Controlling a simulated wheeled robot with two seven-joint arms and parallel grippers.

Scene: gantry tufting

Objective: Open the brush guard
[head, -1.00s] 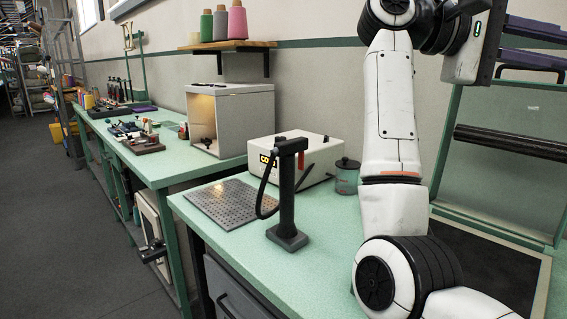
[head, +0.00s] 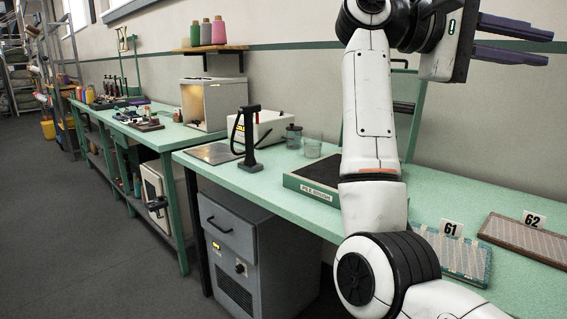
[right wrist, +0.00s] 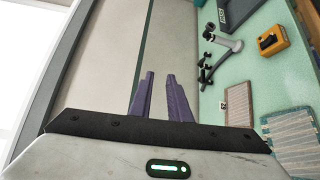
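The pile brush station (head: 312,192), a low green-edged base with a dark top and a "PILE BRUSH" label, sits on the bench. A green upright frame (head: 413,118) rises behind it, with a dark bar partly showing; I take it for the brush guard. My right arm hides much of the frame and base, so I cannot tell how far open the guard is. My right gripper (head: 512,38) is raised high to the right of the frame, apart from it. Its purple fingers (right wrist: 158,88) are parted and empty in the right wrist view. My left gripper is out of view.
Sample pads marked 61 (head: 455,252) and 62 (head: 525,237) lie at the right. A black post (head: 248,137), a white box (head: 262,128) and jars (head: 293,137) stand left of the station. An orange box (right wrist: 272,41) shows in the right wrist view.

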